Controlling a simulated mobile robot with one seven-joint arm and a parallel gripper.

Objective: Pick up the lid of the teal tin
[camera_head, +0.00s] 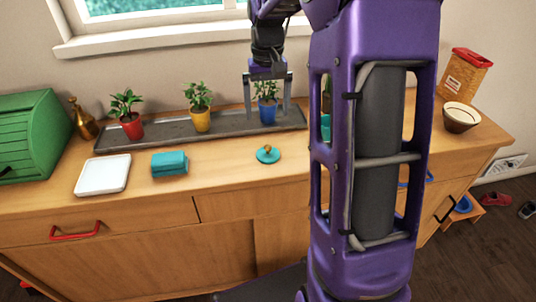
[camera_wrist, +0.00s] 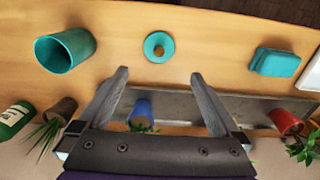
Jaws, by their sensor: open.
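The teal lid (camera_head: 268,155), round with a small gold-brown knob, lies on the wooden counter in front of the tray. In the wrist view the lid (camera_wrist: 158,47) lies flat beyond my fingertips, roughly centred between them. The teal tin (camera_wrist: 66,51) is an open cylinder to the left of the lid in the wrist view. In the head view the tin (camera_head: 326,126) is mostly hidden behind my purple arm. My gripper (camera_head: 267,118) is open and empty, above the tray near the blue pot; its fingers also show in the wrist view (camera_wrist: 160,74). It is apart from the lid.
A grey tray (camera_head: 165,135) holds red, yellow and blue potted plants (camera_head: 268,108). A bowl (camera_head: 460,117) stands at right. The counter around the lid is clear.

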